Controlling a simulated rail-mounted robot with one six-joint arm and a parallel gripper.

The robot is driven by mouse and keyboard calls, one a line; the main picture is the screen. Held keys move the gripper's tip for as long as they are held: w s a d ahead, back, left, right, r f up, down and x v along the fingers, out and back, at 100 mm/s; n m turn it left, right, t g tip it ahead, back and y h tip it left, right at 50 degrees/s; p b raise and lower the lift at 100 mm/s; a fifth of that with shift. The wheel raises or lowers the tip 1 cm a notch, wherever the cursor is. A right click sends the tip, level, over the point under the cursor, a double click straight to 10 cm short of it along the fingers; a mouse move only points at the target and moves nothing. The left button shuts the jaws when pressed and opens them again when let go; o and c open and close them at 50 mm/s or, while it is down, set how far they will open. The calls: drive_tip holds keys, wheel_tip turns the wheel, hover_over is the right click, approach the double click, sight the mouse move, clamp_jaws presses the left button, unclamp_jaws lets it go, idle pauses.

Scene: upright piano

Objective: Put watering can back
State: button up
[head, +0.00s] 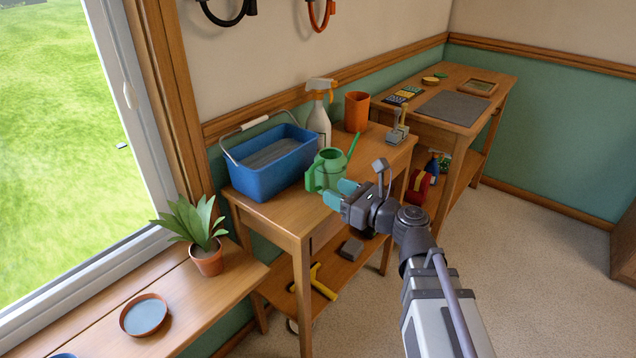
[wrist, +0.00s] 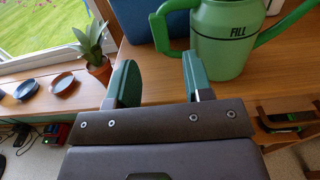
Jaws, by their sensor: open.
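The green watering can (head: 328,172) stands upright on the wooden table (head: 290,218), in front of the blue bucket. My gripper (head: 338,193) is open and empty at the table's front edge, just in front of the can. In the wrist view its teal fingers (wrist: 160,82) are spread apart below and left of the can, and I see nothing between them but table.
A blue bucket (head: 262,164), a spray bottle (head: 319,122) and an orange pot (head: 356,110) stand behind the can. A potted plant (head: 205,248) and a saucer (head: 144,314) are on the sill bench at left. A second table (head: 462,82) stands beyond.

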drive_tip(key=s+d+f+n+g+h, duration=0.4)
drive_tip(key=s+f+n+g+h, duration=0.35)
drive_tip(key=f+n, duration=0.7)
drive_tip(key=s+d+f+n+g+h, duration=0.35)
drive_tip(key=s+d+n+h, duration=0.3)
drive_tip(key=d+n, duration=0.35)
wheel_tip(320, 180, up, 30)
drive_tip(key=n+p, duration=0.1)
drive_tip(key=p, duration=2.7)
drive_tip(key=shift+w+a+f+p, duration=0.2)
drive_tip(key=shift+w+a+p, duration=0.05)
drive_tip(key=shift+a+p, duration=0.15)
